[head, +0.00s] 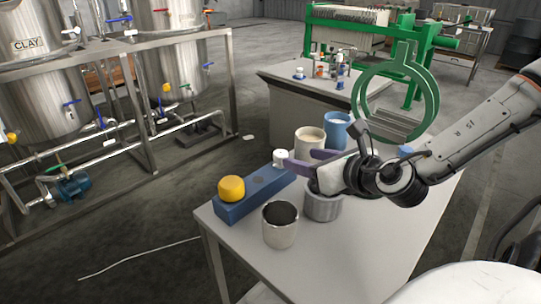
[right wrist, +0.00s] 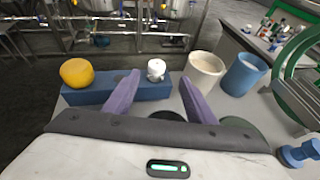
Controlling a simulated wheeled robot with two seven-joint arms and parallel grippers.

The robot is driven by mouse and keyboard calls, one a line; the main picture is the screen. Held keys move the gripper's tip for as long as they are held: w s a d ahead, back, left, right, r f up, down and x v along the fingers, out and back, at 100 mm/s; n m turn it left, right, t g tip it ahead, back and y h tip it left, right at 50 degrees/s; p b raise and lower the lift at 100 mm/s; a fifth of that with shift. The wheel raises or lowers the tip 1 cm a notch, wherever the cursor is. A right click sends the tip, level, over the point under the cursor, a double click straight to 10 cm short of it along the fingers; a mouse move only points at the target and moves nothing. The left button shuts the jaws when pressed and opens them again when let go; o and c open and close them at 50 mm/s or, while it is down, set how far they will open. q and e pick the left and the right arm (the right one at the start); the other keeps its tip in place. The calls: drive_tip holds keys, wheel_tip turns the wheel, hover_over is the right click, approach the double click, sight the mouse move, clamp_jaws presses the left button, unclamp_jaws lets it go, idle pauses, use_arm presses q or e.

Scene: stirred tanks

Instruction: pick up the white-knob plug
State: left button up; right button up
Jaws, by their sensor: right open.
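The white-knob plug (head: 280,157) stands at the far end of a long blue block (head: 256,192) on the table. In the right wrist view the white knob (right wrist: 156,68) shows just beyond and between my fingertips, over the blue block (right wrist: 88,97). My right gripper (head: 298,160) has purple fingers, is open and empty, and comes in from the right. In the right wrist view its fingers (right wrist: 160,82) are spread apart. I cannot tell whether they touch the knob. The plug's lower part is hidden. My left gripper is not in view.
A yellow knob (head: 231,189) sits at the block's near end. A metal cup (head: 280,228), a grey container (head: 323,207), a cream cup (head: 309,141) and a blue cup (head: 337,131) stand close by. The table (head: 370,240) is clear at the front right.

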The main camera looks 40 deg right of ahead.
sight(283, 155)
drive_tip(key=shift+a+b+x, duration=0.15)
drive_tip(key=shift+b+x, duration=0.25)
drive_tip(key=shift+x, duration=1.35)
drive_tip(key=shift+a+b+x, duration=0.2)
drive_tip(key=shift+b+x, duration=0.2)
drive_tip(key=shift+x, duration=2.1)
drive_tip(key=shift+r, duration=0.1)
drive_tip(key=c, duration=1.2)
drive_tip(key=shift+r, duration=0.1)
